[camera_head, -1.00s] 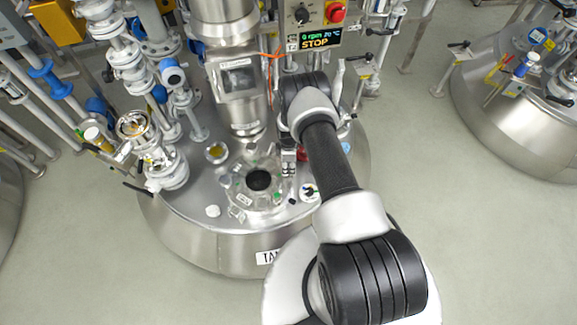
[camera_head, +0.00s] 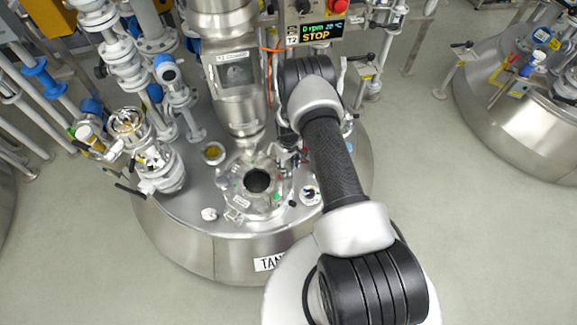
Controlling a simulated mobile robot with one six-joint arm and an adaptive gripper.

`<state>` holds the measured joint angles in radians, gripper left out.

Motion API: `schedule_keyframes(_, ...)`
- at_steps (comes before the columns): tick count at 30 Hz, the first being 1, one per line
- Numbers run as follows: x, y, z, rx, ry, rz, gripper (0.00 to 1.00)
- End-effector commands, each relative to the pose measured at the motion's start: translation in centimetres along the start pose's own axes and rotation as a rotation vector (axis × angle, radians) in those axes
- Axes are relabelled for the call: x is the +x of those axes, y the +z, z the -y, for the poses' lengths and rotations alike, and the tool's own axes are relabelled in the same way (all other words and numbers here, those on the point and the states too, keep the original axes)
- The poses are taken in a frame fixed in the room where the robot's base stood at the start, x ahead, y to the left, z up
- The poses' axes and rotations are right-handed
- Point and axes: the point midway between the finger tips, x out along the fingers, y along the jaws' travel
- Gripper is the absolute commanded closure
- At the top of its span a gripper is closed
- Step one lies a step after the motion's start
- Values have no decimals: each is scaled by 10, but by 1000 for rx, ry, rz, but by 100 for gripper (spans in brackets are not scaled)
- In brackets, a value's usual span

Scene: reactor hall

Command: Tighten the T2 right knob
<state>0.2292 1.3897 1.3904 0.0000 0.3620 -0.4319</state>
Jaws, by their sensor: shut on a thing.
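The T2 tank (camera_head: 195,225) is a steel vessel in the middle of the head view, with a white label on its front. On its top is a round flanged port (camera_head: 236,201) with a dark open centre and several small fittings around its rim. My gripper (camera_head: 288,158) is at the right rear side of this port, low and close to the rim. My arm comes over from the lower right and partly covers it. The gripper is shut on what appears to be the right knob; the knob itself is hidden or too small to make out.
A steel column with a sight window (camera_head: 238,77) stands just behind the port. Pipes and valves (camera_head: 160,165) crowd the left of the tank top. A control panel (camera_head: 318,30) reading STOP is behind. Another tank (camera_head: 500,120) stands at the right, with clear floor between.

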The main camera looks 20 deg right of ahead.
Motion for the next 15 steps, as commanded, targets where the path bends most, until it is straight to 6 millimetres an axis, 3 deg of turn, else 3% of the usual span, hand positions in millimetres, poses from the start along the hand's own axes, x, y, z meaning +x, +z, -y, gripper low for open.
schedule_keyframes(15, -2, 0, -1, 490, 0, -1, 82)
